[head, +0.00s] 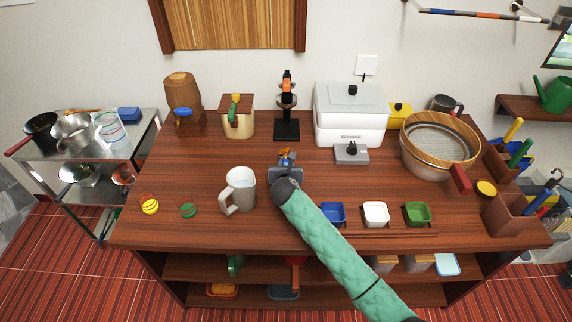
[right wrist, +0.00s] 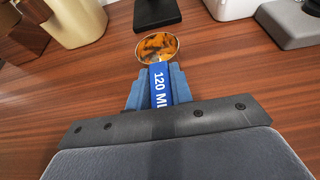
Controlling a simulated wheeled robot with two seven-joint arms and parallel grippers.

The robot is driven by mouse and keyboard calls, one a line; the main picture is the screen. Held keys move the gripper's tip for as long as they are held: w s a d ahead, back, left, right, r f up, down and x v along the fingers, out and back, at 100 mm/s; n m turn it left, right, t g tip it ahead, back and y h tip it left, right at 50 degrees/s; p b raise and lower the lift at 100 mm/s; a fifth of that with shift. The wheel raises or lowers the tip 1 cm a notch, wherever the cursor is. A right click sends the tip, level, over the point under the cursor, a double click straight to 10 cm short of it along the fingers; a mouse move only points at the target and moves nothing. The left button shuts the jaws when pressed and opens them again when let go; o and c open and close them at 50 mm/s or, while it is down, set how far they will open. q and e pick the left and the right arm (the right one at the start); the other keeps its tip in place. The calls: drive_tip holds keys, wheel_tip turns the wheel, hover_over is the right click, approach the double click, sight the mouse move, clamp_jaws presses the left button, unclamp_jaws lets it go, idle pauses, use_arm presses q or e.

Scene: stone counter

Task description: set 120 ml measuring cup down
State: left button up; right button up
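My right gripper (head: 287,164) reaches over the middle of the wooden counter. In the right wrist view the gripper (right wrist: 160,88) is shut on the blue handle, marked "120 ML", of the 120 ml measuring cup (right wrist: 157,46). The cup's round bowl has a gold rim and a mottled orange and dark inside, and points away from my fingers. The cup is small in the head view (head: 285,152), just beyond the fingertips. It is low over or on the counter; I cannot tell whether it touches. My left gripper is not in view.
A black stand (head: 287,125) is behind the cup. A grey scale (head: 351,154) and white machine (head: 350,115) stand to the right, a beige canister (head: 238,122) to the left. A white mug (head: 240,190) is at the front left. Bare wood surrounds the cup.

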drive_tip(key=o, duration=0.4)
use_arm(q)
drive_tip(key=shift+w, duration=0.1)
use_arm(e)
drive_tip(key=shift+r, duration=0.1)
drive_tip(key=shift+s+r, duration=0.1)
drive_tip(key=shift+s, duration=0.1)
drive_tip(key=b+v, duration=0.2)
drive_tip(key=v, duration=0.9)
drive_tip(key=shift+s+r+b, duration=0.2)
drive_tip(key=shift+s+b, duration=0.05)
drive_tip(key=shift+b, duration=0.15)
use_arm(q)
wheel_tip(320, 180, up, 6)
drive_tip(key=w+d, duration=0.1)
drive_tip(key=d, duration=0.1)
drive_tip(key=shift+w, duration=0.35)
